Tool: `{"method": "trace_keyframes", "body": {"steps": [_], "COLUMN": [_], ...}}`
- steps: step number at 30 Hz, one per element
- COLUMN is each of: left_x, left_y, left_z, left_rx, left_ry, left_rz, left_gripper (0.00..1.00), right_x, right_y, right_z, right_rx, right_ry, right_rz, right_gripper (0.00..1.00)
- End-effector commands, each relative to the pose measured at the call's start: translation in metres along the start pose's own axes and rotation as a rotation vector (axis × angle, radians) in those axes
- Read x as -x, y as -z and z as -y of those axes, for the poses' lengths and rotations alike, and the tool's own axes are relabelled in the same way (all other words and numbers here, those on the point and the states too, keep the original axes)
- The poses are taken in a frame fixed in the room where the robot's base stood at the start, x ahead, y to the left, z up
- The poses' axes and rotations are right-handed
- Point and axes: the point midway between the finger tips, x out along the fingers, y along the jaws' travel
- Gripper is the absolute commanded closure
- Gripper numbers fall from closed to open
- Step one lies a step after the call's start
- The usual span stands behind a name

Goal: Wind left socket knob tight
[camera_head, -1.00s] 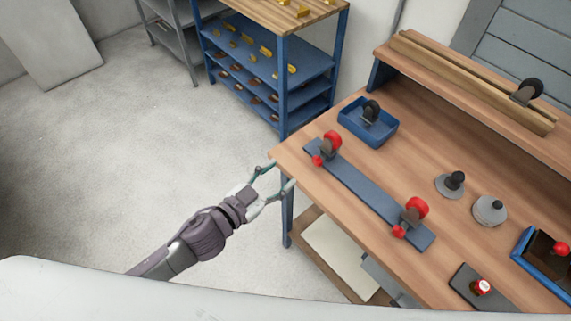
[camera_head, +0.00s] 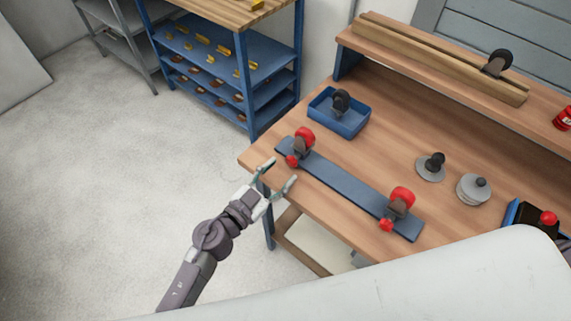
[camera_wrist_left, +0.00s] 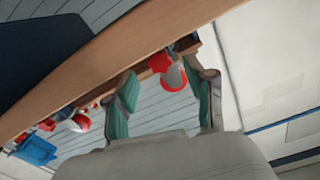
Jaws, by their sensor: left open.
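A long blue-grey bar (camera_head: 345,188) lies on the wooden bench and carries a socket near each end. The left socket (camera_head: 300,147) has a dark body, a red upper part and a small red knob (camera_head: 292,161) on its near side. The right socket (camera_head: 398,205) looks alike, with its own red knob (camera_head: 386,225). My left gripper (camera_head: 281,172) is open and empty by the bench's front edge, just short of the left knob, apart from it as far as I can tell. In the left wrist view a red and white thing (camera_wrist_left: 172,76) shows between the open fingers; I cannot tell which part it is. My right gripper is not seen.
A blue tray (camera_head: 325,120) holding a dark caster stands behind the bar. Grey discs with black knobs (camera_head: 431,167) (camera_head: 472,190) stand to the right. A raised shelf (camera_head: 400,68) runs along the back. A blue shelf rack (camera_head: 250,98) stands beyond the bench's left end.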

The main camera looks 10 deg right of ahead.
Motion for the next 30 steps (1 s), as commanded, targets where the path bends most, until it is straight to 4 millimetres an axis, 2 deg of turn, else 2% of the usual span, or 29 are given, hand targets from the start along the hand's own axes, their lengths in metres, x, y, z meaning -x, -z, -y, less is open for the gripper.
{"method": "trace_keyframes", "body": {"steps": [3,6,17,27,30], "left_x": [-0.017,-0.025,-0.029,-0.029,-0.029], "left_y": [0.000,0.000,0.000,0.000,0.000], "left_z": [0.000,0.000,0.000,0.000,0.000], "left_rx": [0.000,0.000,0.000,0.000,-0.004], "left_ry": [0.001,0.000,0.000,0.000,0.000], "left_rz": [-0.002,-0.001,0.000,0.000,0.000], "left_gripper": [0.45,0.45,0.45,1.00,1.00], "right_x": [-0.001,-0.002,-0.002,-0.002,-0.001], "right_y": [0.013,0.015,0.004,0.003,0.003], "right_z": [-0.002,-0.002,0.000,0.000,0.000], "right_rx": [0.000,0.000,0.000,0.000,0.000], "right_ry": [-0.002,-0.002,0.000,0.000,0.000], "right_rz": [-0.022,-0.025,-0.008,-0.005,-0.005], "right_gripper": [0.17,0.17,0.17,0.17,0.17]}}
